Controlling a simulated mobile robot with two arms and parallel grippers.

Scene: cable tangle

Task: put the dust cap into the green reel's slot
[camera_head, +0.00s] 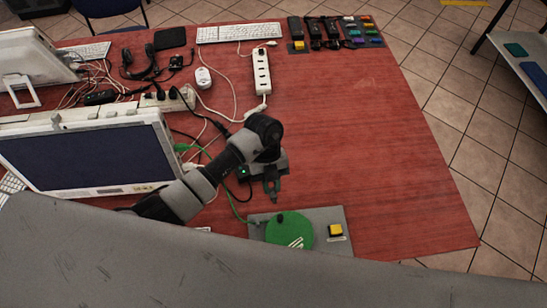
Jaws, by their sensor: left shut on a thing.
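My left gripper (272,190) points down above the red table, just behind the grey board (346,224) and the green reel. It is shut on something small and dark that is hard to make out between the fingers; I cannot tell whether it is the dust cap. The green reel (290,232) is a round disc lying on the board, with white marks and a small black piece (280,217) near its far rim. I cannot make out its slot clearly. A green cable runs from the reel's left side behind my arm. My right gripper is out of view.
A yellow block (335,231) sits on the board's right part. A monitor (90,155) stands left, with tangled cables and a white power strip (262,72) behind. Several small coloured items (362,30) lie far back. The table's right side is clear. A grey scuffed surface (200,260) covers the front.

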